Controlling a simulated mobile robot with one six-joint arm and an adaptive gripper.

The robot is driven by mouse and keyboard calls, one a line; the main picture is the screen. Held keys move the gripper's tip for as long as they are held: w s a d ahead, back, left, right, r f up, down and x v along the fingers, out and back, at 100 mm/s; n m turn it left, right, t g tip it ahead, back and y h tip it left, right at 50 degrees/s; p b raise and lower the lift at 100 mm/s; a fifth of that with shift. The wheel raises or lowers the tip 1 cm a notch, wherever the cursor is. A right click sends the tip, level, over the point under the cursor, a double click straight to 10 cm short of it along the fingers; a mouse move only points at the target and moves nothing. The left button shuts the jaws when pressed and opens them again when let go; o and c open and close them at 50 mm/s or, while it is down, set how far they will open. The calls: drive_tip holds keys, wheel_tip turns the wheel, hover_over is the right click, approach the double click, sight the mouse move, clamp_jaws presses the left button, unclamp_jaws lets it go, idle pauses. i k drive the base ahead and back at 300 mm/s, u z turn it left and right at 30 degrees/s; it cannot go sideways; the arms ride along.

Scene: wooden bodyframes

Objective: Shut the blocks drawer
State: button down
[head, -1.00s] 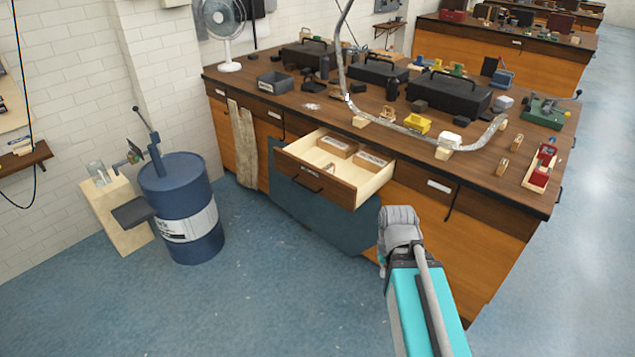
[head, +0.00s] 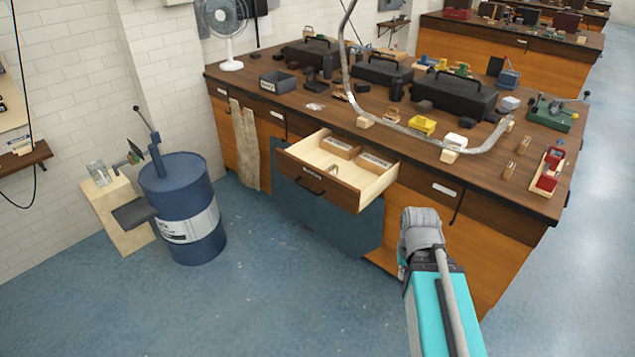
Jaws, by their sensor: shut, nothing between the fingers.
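The blocks drawer (head: 316,189) stands pulled out from the front of the wooden workbench, in the middle of the head view. It has a brown front with a dark handle (head: 309,186), a small label and pale wooden sides. Two wooden blocks (head: 341,147) (head: 376,162) with labels lie toward its back, and a small light piece lies nearer the front. My arm rises at the lower right, with its grey joint to the right of the drawer and apart from it in the picture. My gripper's fingers do not show; they are hidden or out of frame.
The workbench top (head: 300,118) carries black cases, a bent metal tube, small yellow and white parts and a green vise. A dark panel (head: 325,220) is below the drawer. A blue drum (head: 185,205) stands at the left. The blue floor before the drawer is clear.

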sight(364, 172)
drive_tip(key=z, duration=0.05)
drive_tip(key=i, duration=0.95)
drive_tip(key=u, duration=0.1)
